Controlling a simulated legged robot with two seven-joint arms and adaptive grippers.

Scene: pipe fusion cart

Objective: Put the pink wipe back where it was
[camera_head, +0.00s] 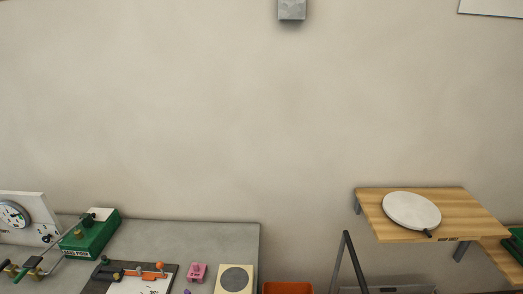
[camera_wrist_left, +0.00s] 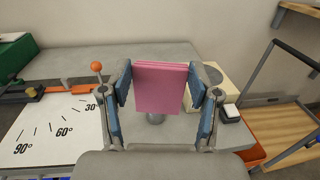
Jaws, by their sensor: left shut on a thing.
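The pink wipe (camera_wrist_left: 158,92) is a flat, layered pink rectangle, held upright in the left wrist view. My left gripper (camera_wrist_left: 160,76) is shut on it, with a blue-padded finger at each side edge. The wipe hides part of the grey worktop (camera_wrist_left: 75,62) behind it. In the head view a small pink object (camera_head: 197,272) is on the worktop, left of a beige plate with a grey disc (camera_head: 235,279); I cannot tell what it is. Neither gripper shows in the head view.
An angle board (camera_wrist_left: 45,130) marked 30, 60 and 90 degrees lies left of my gripper, with an orange-knobbed lever (camera_wrist_left: 97,67). A green box (camera_head: 90,236) stands farther left. An orange bin (camera_head: 288,288) and wooden shelf (camera_head: 440,205) with a white disc (camera_head: 411,210) are right.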

